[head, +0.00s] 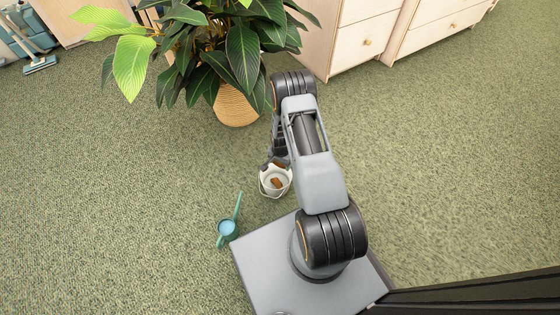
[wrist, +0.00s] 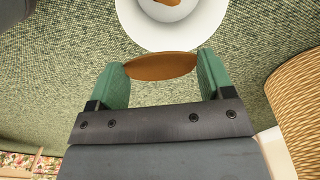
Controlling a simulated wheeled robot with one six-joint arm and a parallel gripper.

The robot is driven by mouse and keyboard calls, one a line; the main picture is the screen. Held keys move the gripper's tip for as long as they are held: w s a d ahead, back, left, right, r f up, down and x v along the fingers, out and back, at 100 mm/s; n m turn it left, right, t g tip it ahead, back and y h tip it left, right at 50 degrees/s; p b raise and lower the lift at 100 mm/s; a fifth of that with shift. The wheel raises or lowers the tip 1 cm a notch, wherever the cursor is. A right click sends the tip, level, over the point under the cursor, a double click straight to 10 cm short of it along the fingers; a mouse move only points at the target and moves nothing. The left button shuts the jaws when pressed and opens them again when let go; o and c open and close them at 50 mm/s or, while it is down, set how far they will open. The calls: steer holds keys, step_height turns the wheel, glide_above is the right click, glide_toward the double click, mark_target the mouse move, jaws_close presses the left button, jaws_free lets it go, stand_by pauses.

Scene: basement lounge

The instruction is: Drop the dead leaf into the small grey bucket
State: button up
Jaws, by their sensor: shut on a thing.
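My gripper (wrist: 160,72) is shut on a brown dead leaf (wrist: 160,66), which spans between its two green fingertips in the wrist view. The small grey bucket (wrist: 205,32), pale and round, is at the top of that view, partly cut off. Another brown piece (wrist: 167,2) shows inside it. The held leaf appears beside the bucket's rim in the picture; its height above the rim I cannot tell. In the head view the bucket (head: 264,187) stands on the carpet with a brown piece (head: 277,183) in it. My gripper (head: 274,164) is at its far edge, partly hidden by my arm.
A large leafy plant in a woven basket (head: 236,107) stands behind the bucket; the basket (wrist: 298,108) is at right in the wrist view. Pale drawers (head: 360,42) stand at the back.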

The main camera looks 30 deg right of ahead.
step_height(320, 180, down, 4)
steer(key=shift+f+b, duration=0.1)
steer(key=shift+b, duration=1.15)
steer(key=o, duration=0.9)
step_height(320, 180, up, 14)
steer(key=p, duration=0.5)
steer(key=shift+f+p, duration=0.1)
steer(key=shift+p, duration=0.2)
